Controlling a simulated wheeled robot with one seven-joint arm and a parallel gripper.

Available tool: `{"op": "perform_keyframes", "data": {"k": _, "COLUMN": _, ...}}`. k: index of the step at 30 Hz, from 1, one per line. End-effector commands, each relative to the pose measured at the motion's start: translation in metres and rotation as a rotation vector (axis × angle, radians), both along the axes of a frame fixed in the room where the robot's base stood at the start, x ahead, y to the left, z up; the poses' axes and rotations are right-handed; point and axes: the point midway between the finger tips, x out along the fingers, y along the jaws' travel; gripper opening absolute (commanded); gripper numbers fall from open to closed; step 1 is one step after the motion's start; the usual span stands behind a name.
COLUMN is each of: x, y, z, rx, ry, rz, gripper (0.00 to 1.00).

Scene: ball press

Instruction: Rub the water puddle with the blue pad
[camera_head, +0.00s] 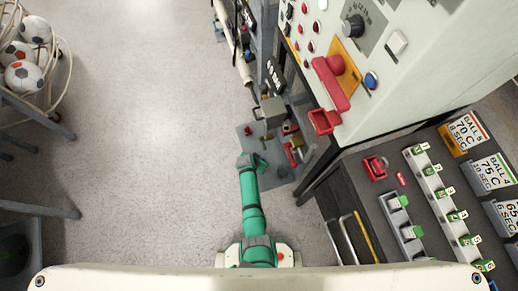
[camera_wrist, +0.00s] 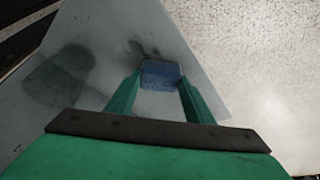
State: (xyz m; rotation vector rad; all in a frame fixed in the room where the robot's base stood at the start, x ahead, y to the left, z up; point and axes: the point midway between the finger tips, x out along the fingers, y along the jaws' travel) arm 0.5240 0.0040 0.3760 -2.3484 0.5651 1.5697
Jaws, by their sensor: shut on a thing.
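The blue pad (camera_wrist: 160,74) is between the two green fingertips of my gripper (camera_wrist: 158,84) in the wrist view. My gripper is shut on it. Pad and fingertips are over a flat grey sheet (camera_wrist: 190,52); I cannot tell if the pad touches it. Dark smudges lie on the sheet just beyond the pad. A larger dark patch (camera_wrist: 62,76) lies to the left; whether either is the water puddle or a shadow is unclear. In the head view my green arm reaches to the grey sheet (camera_head: 243,132) beside the machine, and the pad cannot be made out.
A tall light grey control panel (camera_head: 400,60) with red controls stands at the right. A dark bench (camera_head: 400,220) with switches and ball cards is below it. A rack of soccer balls (camera_head: 28,60) stands at the far left. The pale floor (camera_head: 150,130) between is clear.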

Motion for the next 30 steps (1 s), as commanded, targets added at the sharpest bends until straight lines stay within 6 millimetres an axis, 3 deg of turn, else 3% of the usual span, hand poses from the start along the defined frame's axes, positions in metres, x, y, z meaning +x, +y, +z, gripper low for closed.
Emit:
{"op": "perform_keyframes", "data": {"k": 8, "x": -0.001, "y": -0.004, "z": -0.003, "rx": 0.000, "ry": 0.002, "rz": -0.004, "gripper": 0.23}}
{"op": "perform_keyframes", "data": {"k": 21, "x": -0.032, "y": -0.012, "z": -0.003, "rx": 0.002, "ry": 0.006, "rz": -0.004, "gripper": 0.23}}
{"op": "perform_keyframes", "data": {"k": 30, "x": -0.041, "y": -0.015, "z": -0.002, "rx": 0.001, "ry": 0.004, "rz": -0.004, "gripper": 0.23}}
